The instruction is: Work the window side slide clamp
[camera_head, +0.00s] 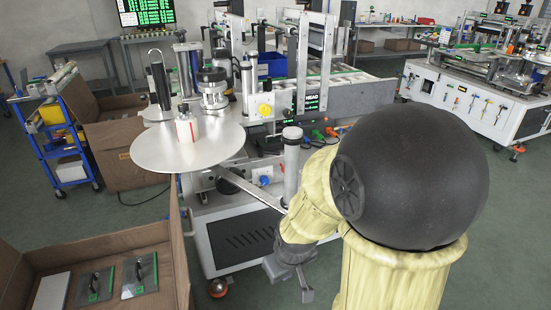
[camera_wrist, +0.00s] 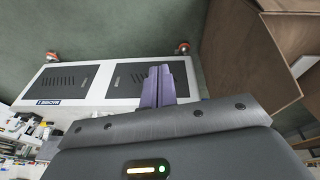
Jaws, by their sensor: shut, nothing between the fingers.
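The labeller (camera_head: 245,240) stands mid-picture, with a large round disc (camera_head: 170,160) on its left, a yellow knob (camera_head: 265,111) and a blue knob (camera_head: 264,181). I cannot tell which part is the window side slide clamp. A slanted grey bar (camera_head: 250,189) reaches from below the disc towards a grey upright post (camera_head: 291,165); my arm covers the area to their right. My gripper (camera_head: 306,290) hangs low in front of the cabinet, below the knobs. In the wrist view its fingers (camera_wrist: 158,78) are together and empty, against the white cabinet with dark vents (camera_wrist: 68,88).
A brown open box (camera_head: 90,245) with flat plates lies at the lower left. A blue cart (camera_head: 60,140) stands farther left. Another machine (camera_head: 470,95) is at the right. Green floor (camera_head: 135,205) shows between the boxes and the labeller.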

